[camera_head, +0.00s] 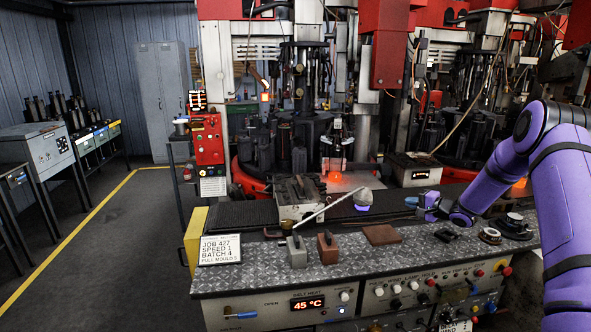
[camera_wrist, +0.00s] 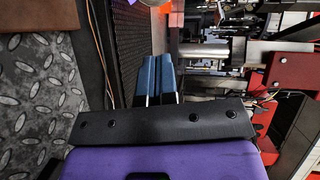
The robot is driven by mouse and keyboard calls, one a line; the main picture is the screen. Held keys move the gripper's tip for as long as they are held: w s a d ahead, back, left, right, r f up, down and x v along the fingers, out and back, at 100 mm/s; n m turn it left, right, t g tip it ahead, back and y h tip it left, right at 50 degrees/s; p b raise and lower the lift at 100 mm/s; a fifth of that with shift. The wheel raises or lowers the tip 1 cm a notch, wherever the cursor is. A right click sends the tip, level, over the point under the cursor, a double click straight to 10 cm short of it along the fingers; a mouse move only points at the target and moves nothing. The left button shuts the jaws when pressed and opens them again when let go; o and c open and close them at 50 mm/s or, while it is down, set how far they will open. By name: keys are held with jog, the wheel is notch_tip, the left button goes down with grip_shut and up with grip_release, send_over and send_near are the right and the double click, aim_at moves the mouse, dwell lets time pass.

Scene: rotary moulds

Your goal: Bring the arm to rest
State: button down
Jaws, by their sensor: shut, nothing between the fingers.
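My purple arm (camera_head: 490,185) reaches in from the right edge of the head view, bent at the elbow, its forearm sloping down to the left. My gripper (camera_head: 412,202) points left above the back part of the bench. In the wrist view the two blue fingers of my gripper (camera_wrist: 159,75) lie side by side, shut, with nothing held between them. The gripper is apart from the objects on the bench.
The metal bench (camera_head: 330,258) holds a job sign (camera_head: 220,249), a grey block (camera_head: 297,252), a reddish block (camera_head: 328,248) and a brown plate (camera_head: 382,234). Red machinery (camera_head: 391,60) stands behind.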

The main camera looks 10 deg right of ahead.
jog(key=s+a+r+n+h, duration=0.1)
jog(key=s+a+r+h, duration=0.15)
jog(key=r, duration=0.55)
jog(key=s+a+r+n+h, duration=0.1)
jog(key=s+a+r+h, duration=0.15)
jog(key=r, duration=0.55)
jog(key=s+a+r+n+h, duration=0.1)
jog(key=s+r+n+h, duration=0.15)
jog(key=r, duration=0.55)
jog(key=s+a+r+g+h, duration=0.1)
jog(key=s+a+r+h, duration=0.2)
jog(key=s, duration=0.4)
jog(key=s+a+r+g+h, duration=0.1)
jog(key=s+a+r+g, duration=0.15)
jog(key=s+r, duration=0.4)
jog(key=s+a+f+n+g+y, duration=0.1)
jog(key=s+a+n, duration=0.1)
jog(key=s, duration=0.9)
jog(key=s+a+f+n+g+y, duration=0.1)
jog(key=s+a, duration=0.3)
jog(key=s, duration=0.7)
jog(key=s+a+f+n+g+y, duration=0.1)
jog(key=s+a+f+n+g, duration=0.1)
jog(key=s, duration=0.9)
jog(key=shift+a+f+n, duration=0.3)
jog(key=shift+a+n, duration=0.55)
jog(key=shift+a, duration=0.1)
jog(key=shift+g, duration=0.25)
